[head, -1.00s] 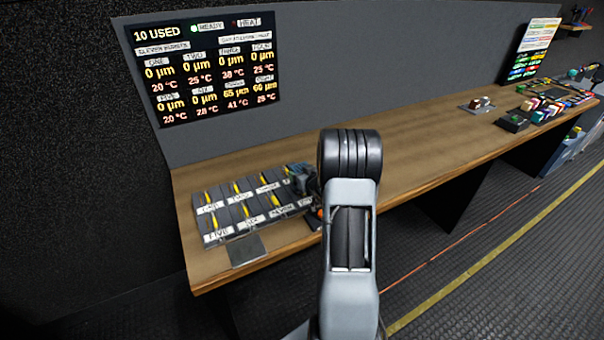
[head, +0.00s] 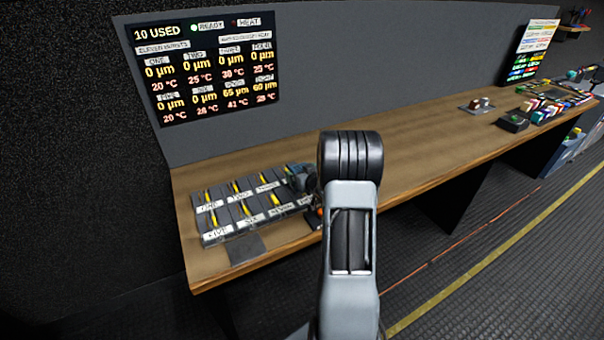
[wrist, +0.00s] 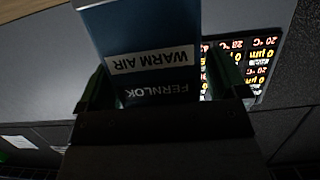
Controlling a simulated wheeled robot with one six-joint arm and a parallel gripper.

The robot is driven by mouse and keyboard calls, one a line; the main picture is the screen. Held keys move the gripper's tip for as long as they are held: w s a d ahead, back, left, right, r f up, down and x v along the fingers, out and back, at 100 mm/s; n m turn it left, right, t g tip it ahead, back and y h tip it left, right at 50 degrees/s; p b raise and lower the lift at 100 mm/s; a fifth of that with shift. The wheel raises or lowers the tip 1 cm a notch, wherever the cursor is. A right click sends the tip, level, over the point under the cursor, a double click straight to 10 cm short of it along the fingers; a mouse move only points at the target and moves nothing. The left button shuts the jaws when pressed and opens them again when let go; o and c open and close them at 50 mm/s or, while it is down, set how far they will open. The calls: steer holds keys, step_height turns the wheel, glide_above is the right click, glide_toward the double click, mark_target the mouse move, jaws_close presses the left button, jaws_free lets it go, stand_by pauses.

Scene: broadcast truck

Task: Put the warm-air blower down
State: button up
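The warm-air blower (wrist: 150,30) is a blue-grey body with a dark end, with "WARM AIR" and "FERNLOK" labels that appear upside down in the wrist view. My gripper (wrist: 162,84) is shut on it, with a dark green finger on each side. In the head view my arm hides most of the gripper and the blower. A dark shape (head: 302,178) shows just left of my arm, above the right end of the numbered tiles (head: 243,215); I cannot tell which part it is. Whether the blower touches anything is hidden.
The wooden bench (head: 420,125) has a clear stretch right of my arm. A flat grey plate (head: 246,248) lies by its front left edge. A wall display (head: 207,70) reads "10 USED", with a green light by "READY". A small tray (head: 477,105) and coloured items (head: 548,108) are farther right.

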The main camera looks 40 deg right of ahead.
steer(key=shift+o, duration=0.2)
steer(key=shift+s+a+f, duration=0.15)
steer(key=shift+s+f, duration=0.1)
steer(key=shift+f, duration=0.6)
steer(key=shift+w+r+p, duration=0.1)
steer(key=shift+r+p, duration=0.35)
steer(key=shift+p, duration=0.15)
steer(key=shift+r, duration=0.15)
steer(key=r+v, duration=0.1)
steer(key=v, duration=1)
steer(key=a+r+g+h, duration=0.2)
steer(key=a+r+g, duration=0.2)
steer(key=a+r, duration=0.3)
steer(key=s+a+r+n+g+y, duration=0.1)
steer(key=s+a+g+y, duration=0.3)
steer(key=s+a, duration=1)
steer(key=a+g+b, duration=0.1)
steer(key=a+g, duration=0.1)
steer(key=a, duration=0.2)
steer(key=shift+r, duration=0.3)
